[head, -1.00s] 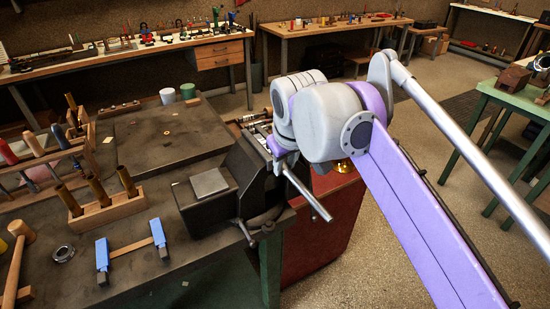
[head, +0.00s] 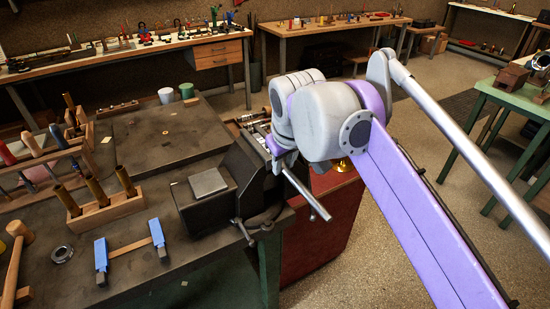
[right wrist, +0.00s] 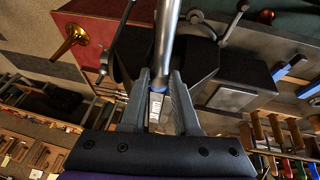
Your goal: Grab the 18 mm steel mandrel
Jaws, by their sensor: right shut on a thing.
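A bright steel rod, which looks like the 18 mm mandrel (head: 309,193), slants down and right from my right gripper in the head view, beside the vise. In the right wrist view the rod (right wrist: 164,45) runs away from between the fingers. In the head view this gripper (head: 273,148) is mostly hidden behind my purple and grey wrist. I cannot read a size on the rod. My left gripper is not in view.
A dark vise (head: 250,175) stands at the bench's right edge, close to the rod. A wooden block with brass-coloured rods (head: 105,214) and blue-ended clamp pieces (head: 158,233) lie on the bench (head: 185,270). A red cabinet (head: 320,230) stands below the rod.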

